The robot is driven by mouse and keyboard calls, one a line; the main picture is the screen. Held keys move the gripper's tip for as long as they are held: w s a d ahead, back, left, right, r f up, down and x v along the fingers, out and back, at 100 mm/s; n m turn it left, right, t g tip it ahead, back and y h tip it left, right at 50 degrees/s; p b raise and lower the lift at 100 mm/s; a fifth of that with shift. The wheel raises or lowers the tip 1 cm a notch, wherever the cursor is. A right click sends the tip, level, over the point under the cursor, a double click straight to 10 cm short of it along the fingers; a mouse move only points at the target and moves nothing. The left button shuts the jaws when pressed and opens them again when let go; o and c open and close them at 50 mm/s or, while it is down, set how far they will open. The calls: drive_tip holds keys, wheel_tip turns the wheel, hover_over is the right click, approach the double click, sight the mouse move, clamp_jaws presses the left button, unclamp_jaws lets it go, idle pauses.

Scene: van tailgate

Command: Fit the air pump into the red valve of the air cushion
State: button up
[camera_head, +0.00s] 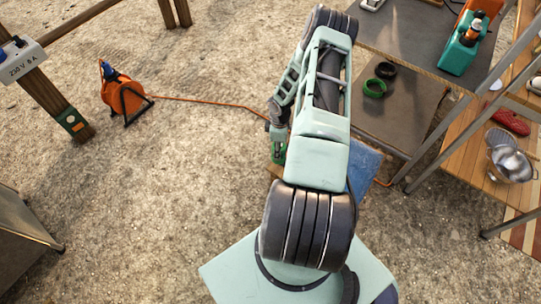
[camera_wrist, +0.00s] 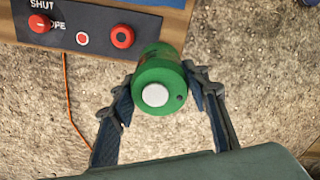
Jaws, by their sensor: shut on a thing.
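My gripper (camera_wrist: 165,85) is shut on a green cylindrical air pump (camera_wrist: 165,68), one finger on each side. The pump's white round end and a small dark hole face the wrist camera; its far end is hidden. A dark panel (camera_wrist: 95,14) lies at the upper left. It carries a red knob (camera_wrist: 40,23) by lettering reading "SHUT" and partly "OPE", a small red-and-white round fitting (camera_wrist: 82,38), and a round red fitting (camera_wrist: 123,37) just left of the pump. The blue air cushion (camera_head: 365,167) is partly hidden behind my arm in the head view; the gripper (camera_head: 279,148) is left of it.
A wooden board edge (camera_wrist: 180,25) borders the panel. An orange cable (camera_wrist: 68,90) runs over the gravel, from an orange reel (camera_head: 125,97) in the head view. Metal-framed shelves (camera_head: 400,115) stand at right. Open gravel (camera_head: 160,190) lies left.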

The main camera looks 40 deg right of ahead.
drive_tip(key=d+b, duration=0.3)
drive_tip(key=d, duration=0.4)
drive_tip(key=shift+w+d, duration=0.2)
drive_tip(key=shift+w, duration=0.15)
